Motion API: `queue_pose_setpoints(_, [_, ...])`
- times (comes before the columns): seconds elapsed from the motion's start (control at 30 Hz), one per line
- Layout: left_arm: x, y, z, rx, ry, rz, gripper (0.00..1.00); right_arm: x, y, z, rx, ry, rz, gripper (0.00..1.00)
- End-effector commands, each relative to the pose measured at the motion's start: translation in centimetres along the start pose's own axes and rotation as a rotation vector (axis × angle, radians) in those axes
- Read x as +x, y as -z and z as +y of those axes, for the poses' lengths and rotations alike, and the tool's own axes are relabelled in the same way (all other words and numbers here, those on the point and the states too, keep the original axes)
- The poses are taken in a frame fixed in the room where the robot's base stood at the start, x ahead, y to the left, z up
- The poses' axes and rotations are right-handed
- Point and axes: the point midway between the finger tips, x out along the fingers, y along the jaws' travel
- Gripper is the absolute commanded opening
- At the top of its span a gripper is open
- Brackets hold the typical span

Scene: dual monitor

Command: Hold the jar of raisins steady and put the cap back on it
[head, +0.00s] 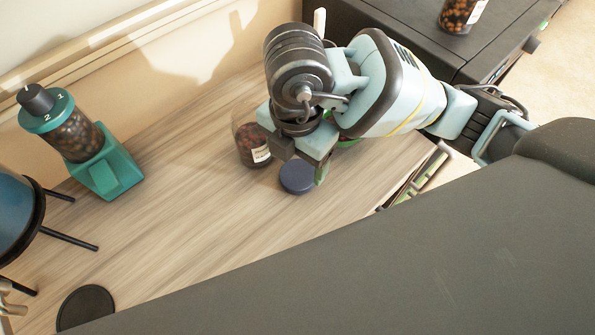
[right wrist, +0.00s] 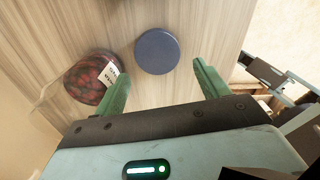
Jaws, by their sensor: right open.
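The jar of raisins (head: 249,150), clear with dark contents and a pale label, stands on the wooden counter, its upper right partly hidden by my right arm. In the right wrist view the jar (right wrist: 88,80) is left of my gripper, beside its left finger. The dark blue round cap (head: 297,178) lies flat on the counter, apart from the jar. In the right wrist view the cap (right wrist: 157,50) shows ahead, in line with the gap between the fingers. My right gripper (head: 305,160) is open and empty, pointing down close above the cap. My left gripper is not in view.
A teal dispenser (head: 105,170) with a dark-filled container stands at the left. A blue vessel with black legs (head: 14,215) and a black disc (head: 86,306) are nearer. Another jar (head: 460,14) stands on a dark cabinet (head: 400,15). The counter's middle is clear.

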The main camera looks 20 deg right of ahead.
Motion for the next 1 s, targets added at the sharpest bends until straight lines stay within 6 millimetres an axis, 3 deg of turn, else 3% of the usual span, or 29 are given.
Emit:
queue_pose_setpoints(0.33, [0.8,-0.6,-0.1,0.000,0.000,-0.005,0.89,4.5,-0.6,0.2,0.002,0.005,0.002,0.74])
queue_pose_setpoints(0.77, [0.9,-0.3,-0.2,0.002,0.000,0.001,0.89,5.1,-0.6,0.3,0.002,0.001,0.000,0.74])
queue_pose_setpoints(1.0, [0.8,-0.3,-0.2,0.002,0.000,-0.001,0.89,5.1,-0.6,0.3,0.001,0.001,0.000,0.46])
